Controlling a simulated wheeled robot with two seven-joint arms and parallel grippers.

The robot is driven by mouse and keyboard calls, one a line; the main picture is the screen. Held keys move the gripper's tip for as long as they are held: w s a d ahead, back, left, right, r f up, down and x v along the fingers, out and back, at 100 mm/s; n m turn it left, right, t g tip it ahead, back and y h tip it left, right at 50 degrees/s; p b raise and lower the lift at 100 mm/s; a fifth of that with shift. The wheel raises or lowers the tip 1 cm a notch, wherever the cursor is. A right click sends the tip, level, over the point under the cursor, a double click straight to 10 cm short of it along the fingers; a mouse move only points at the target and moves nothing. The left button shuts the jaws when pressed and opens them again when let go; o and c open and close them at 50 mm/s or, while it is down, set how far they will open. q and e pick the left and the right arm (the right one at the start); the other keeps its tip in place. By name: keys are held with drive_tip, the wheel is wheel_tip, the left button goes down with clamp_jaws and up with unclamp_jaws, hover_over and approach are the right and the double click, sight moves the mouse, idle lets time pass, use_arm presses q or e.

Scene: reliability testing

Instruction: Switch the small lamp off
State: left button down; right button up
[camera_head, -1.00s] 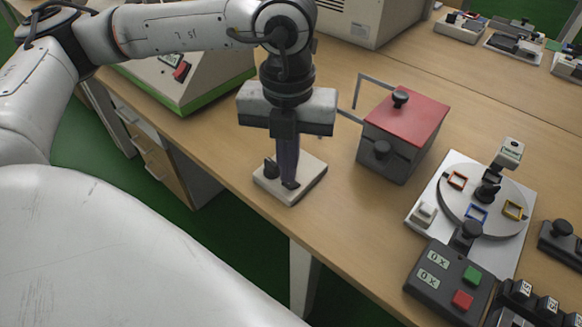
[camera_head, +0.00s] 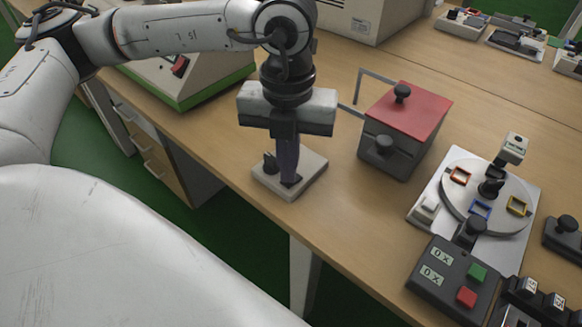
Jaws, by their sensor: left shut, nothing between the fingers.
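A small pale square base (camera_head: 312,176) stands near the table's front edge, with a short dark knob (camera_head: 270,163) at its left side and a dark part near its middle. It may be the small lamp; no bulb or glow shows, and my gripper hides part of it. My left gripper (camera_head: 289,179) points straight down over this base, its fingers shut and empty. The fingertips are at or just above the dark part; I cannot tell if they touch. My right gripper is not in view.
A grey box with a red lid (camera_head: 408,115) and a bent metal rod stands just right of the gripper. Further right are a turntable device (camera_head: 510,220) and a button console (camera_head: 440,290). A green-edged machine (camera_head: 205,88) stands at the left.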

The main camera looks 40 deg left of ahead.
use_arm(q)
drive_tip(key=shift+r, duration=0.15)
wheel_tip(320, 180, up, 7)
drive_tip(key=p, duration=0.4)
idle(0.7)
